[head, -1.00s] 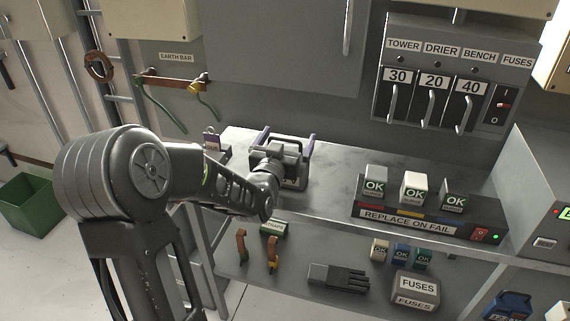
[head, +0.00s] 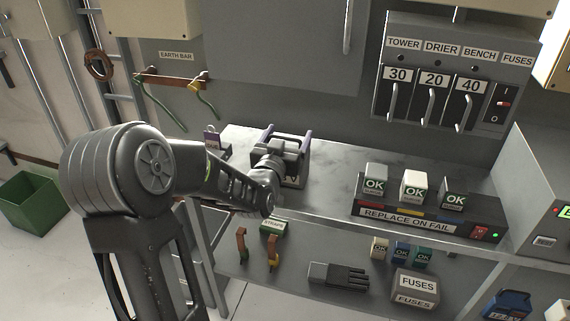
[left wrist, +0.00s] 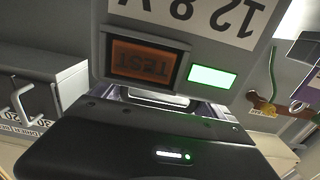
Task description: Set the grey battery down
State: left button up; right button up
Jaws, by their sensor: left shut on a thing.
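The grey battery (head: 292,182) is at the left part of the grey bench top, mostly hidden behind my left gripper (head: 287,148) in the head view. My left gripper is shut on it. In the left wrist view the battery (left wrist: 200,52) fills the top middle, upside down, with a "12.8 V" label, an orange TEST button and a lit green window. The fingertips' grip is hidden there by my gripper body. I cannot tell whether the battery's underside touches the bench. My right gripper is not in view.
The bench top (head: 325,185) is clear between the battery and the "REPLACE ON FAIL" tray (head: 430,220), which bears 3 OK-marked blocks. A small purple-topped item (head: 211,140) stands left of the battery. A lower shelf (head: 345,300) holds fuses and small parts. A fuse panel (head: 455,75) is behind.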

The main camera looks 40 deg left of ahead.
pick_arm(q)
jog(key=c, duration=1.3)
jog(key=shift+r, duration=0.15)
jog(key=shift+c, duration=0.5)
jog(key=shift+r, duration=0.1)
notch_tip(320, 180, up, 10)
jog(key=shift+p, duration=0.45)
